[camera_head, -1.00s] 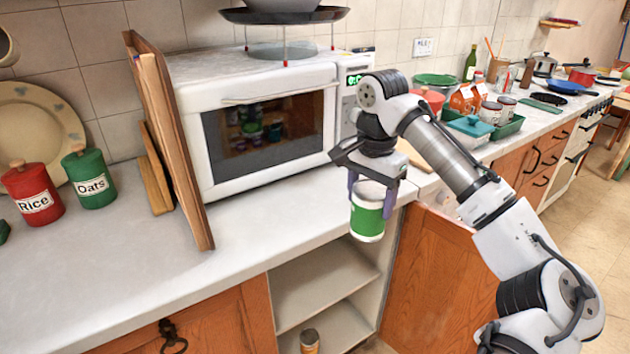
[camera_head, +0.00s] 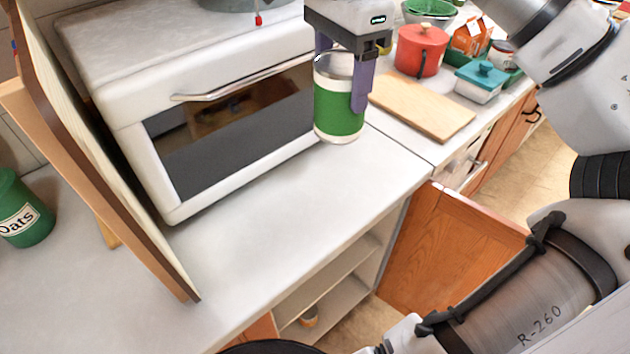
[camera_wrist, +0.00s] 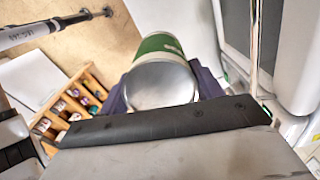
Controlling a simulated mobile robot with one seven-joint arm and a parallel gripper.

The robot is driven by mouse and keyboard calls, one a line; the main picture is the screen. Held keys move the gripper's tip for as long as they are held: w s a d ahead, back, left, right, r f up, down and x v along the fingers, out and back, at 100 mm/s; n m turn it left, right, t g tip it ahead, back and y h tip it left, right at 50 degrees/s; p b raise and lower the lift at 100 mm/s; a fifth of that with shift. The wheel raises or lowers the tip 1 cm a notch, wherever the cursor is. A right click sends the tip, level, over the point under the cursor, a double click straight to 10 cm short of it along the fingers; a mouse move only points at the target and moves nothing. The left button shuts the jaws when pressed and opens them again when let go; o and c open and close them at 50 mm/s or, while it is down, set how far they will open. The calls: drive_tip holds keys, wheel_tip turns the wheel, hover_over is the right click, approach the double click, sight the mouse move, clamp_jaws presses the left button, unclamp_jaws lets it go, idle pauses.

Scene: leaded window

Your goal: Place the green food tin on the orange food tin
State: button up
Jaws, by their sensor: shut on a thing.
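The green food tin (camera_head: 339,112), with a white band and a metal lid, is held upright between the purple fingers of my gripper (camera_head: 341,85). It is in front of the microwave's right side, above the counter level. In the wrist view the tin (camera_wrist: 160,84) shows its metal lid close up, with the green side beyond it.
The cupboard's shelves (camera_head: 335,268) lie under the counter (camera_head: 290,215), and its orange-brown door (camera_head: 455,250) stands open to the right. The microwave (camera_head: 230,125) and leaning boards (camera_head: 100,170) stand behind and left. A cutting board (camera_head: 425,108) and red pot (camera_head: 420,50) are at right.

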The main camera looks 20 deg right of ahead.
wheel_tip(320, 180, down, 20)
drive_tip(key=shift+r+p, duration=0.15)
drive_tip(key=shift+p, duration=0.9)
drive_tip(key=o, duration=1.3)
drive_tip(key=shift+s, duration=0.1)
